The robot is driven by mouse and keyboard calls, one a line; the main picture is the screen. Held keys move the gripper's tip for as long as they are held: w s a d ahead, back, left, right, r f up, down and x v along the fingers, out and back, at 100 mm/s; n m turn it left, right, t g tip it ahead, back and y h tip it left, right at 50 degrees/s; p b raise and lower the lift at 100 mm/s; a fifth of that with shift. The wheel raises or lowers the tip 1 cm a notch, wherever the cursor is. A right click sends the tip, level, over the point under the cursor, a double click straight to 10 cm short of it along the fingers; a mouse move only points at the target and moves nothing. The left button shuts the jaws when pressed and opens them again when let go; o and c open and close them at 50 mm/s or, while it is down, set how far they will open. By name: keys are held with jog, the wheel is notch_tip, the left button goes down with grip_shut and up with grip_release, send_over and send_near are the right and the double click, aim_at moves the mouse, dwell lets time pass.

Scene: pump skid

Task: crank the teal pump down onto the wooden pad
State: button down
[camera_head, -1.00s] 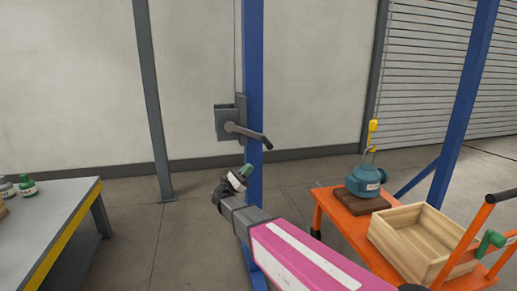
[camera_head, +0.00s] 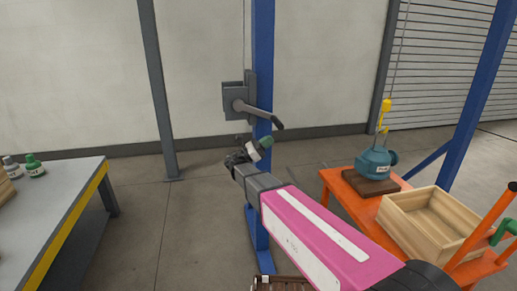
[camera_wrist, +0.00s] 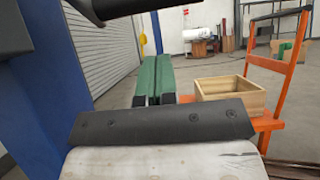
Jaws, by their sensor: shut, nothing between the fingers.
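The teal pump (camera_head: 376,163) is upright at the wooden pad (camera_head: 371,188) on the orange cart. I cannot tell whether it touches the pad or hangs just above it. A yellow hook block (camera_head: 386,108) on a cable is above it. The grey winch (camera_head: 235,97) is on the blue post, with its crank handle (camera_head: 262,113) pointing right and slightly down. My gripper (camera_head: 265,142) is shut and empty, just below the handle and apart from it. Its green fingers (camera_wrist: 152,82) are together in the wrist view, where the pump is not visible. A dark bar, perhaps the handle, crosses the top left there.
A wooden crate (camera_head: 432,216) sits on the orange cart (camera_head: 340,191), beside the pad. The blue post (camera_head: 263,60) stands close behind my gripper. A grey table (camera_head: 50,205) with bottles is at the left. The floor between table and post is clear.

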jog(key=shift+w+d+r, duration=0.1)
jog(key=shift+d+r, duration=0.15)
jog(key=shift+r, duration=0.45)
jog(key=shift+w+d+r, duration=0.1)
jog(key=shift+d+r, duration=0.1)
jog(key=shift+r, duration=0.55)
jog(key=shift+d+r, duration=0.25)
jog(key=shift+r, duration=0.45)
jog(key=shift+d, duration=0.1)
